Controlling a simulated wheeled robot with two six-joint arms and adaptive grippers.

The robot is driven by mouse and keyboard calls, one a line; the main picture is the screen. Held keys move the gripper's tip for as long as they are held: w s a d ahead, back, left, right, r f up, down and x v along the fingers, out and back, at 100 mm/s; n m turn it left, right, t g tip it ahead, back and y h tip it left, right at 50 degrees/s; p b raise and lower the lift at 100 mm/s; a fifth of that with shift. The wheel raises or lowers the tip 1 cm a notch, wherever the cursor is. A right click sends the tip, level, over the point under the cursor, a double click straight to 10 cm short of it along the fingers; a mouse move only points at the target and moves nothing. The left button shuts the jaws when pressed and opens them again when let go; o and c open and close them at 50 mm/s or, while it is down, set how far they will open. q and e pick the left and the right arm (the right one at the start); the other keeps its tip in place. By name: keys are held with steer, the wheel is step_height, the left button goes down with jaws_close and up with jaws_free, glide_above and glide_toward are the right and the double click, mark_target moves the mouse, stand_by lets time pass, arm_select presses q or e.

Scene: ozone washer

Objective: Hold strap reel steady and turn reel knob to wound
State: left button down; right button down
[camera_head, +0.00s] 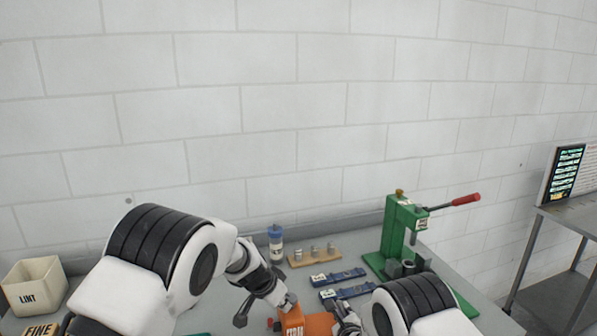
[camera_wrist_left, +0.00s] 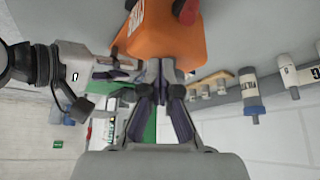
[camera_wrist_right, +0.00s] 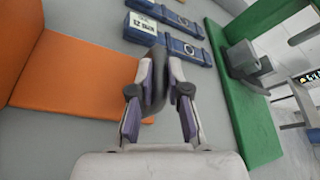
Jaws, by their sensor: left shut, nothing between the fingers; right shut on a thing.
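The orange strap reel (camera_head: 292,320) stands at the bottom edge of the head view, with a flat orange plate on its right. Its body (camera_wrist_left: 160,38) fills the top middle of the left wrist view, with a red knob (camera_wrist_left: 187,10) on it. My left gripper (camera_head: 288,302) is shut and empty, fingertips close against the reel's body; whether they touch it I cannot tell. My right gripper (camera_head: 342,308) is shut at the edge of the orange plate (camera_wrist_right: 80,75), seen in the right wrist view. The exact grip is partly hidden by the fingers.
Blue strap blocks (camera_head: 340,277) lie behind my right gripper. A green press (camera_head: 393,235) with a red lever stands to the right. A wooden rack (camera_head: 314,257) and a blue-capped bottle (camera_head: 275,240) stand behind. A LINT bin (camera_head: 35,288) is at far left.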

arm_select(q)
steer(key=shift+w+a, duration=0.15)
steer(key=shift+a, duration=0.05)
steer(key=shift+w+a, duration=0.75)
stand_by(0.6)
steer(key=shift+a, duration=0.1)
step_height(320, 180, up, 6)
steer(key=shift+s+a, duration=0.2)
steer(key=shift+a, duration=0.05)
stand_by(0.3)
